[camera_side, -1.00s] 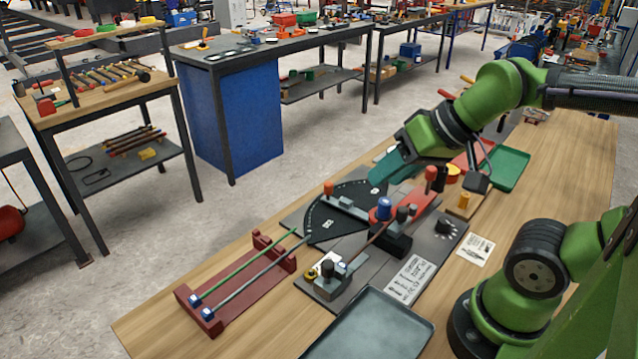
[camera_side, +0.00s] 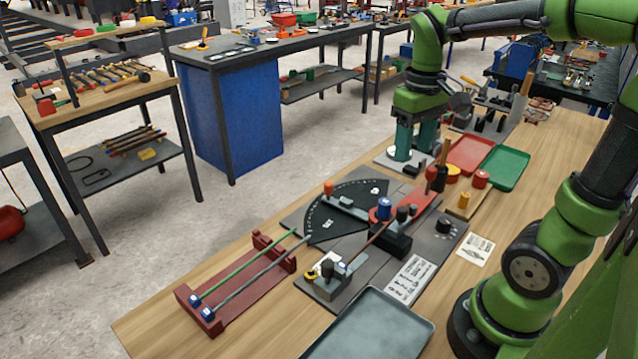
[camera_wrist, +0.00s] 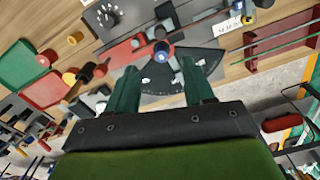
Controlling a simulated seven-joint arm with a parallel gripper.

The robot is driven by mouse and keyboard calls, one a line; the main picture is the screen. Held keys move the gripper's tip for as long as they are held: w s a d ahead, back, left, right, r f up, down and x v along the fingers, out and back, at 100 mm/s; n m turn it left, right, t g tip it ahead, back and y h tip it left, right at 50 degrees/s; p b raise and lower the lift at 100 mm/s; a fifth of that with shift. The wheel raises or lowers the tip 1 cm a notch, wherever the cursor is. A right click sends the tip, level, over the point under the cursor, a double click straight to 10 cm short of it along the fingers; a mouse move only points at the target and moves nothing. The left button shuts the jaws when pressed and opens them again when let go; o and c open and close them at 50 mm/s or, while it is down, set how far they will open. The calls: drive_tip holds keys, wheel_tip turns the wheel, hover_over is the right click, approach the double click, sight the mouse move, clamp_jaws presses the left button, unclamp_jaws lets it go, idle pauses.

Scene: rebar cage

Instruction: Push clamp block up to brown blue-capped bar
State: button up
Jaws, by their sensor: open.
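The brown bar (camera_side: 366,245) lies slanted across the grey bending plate. Beside its upper end stands a blue cap (camera_side: 384,207), also seen in the wrist view (camera_wrist: 162,49). A dark block (camera_side: 391,240) sits close to the bar's right side; whether they touch is unclear. A second clamp-like block (camera_side: 329,273) with a dark knob is at the bar's near end. I cannot tell for certain which is the clamp block. My gripper (camera_side: 409,155) points down beyond the plate, open and empty. In the wrist view its teal fingers (camera_wrist: 158,68) are spread apart.
A maroon rack (camera_side: 240,290) holds a green and a grey bar, blue-capped. A grey tray (camera_side: 370,330) lies in front. The red lever (camera_side: 415,200), red tray (camera_side: 470,154) and green tray (camera_side: 505,167) are near my gripper.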

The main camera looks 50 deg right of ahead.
sight(402, 208)
wheel_tip(402, 208, down, 15)
drive_tip(key=shift+f, duration=0.15)
idle(0.4)
clamp_jaws()
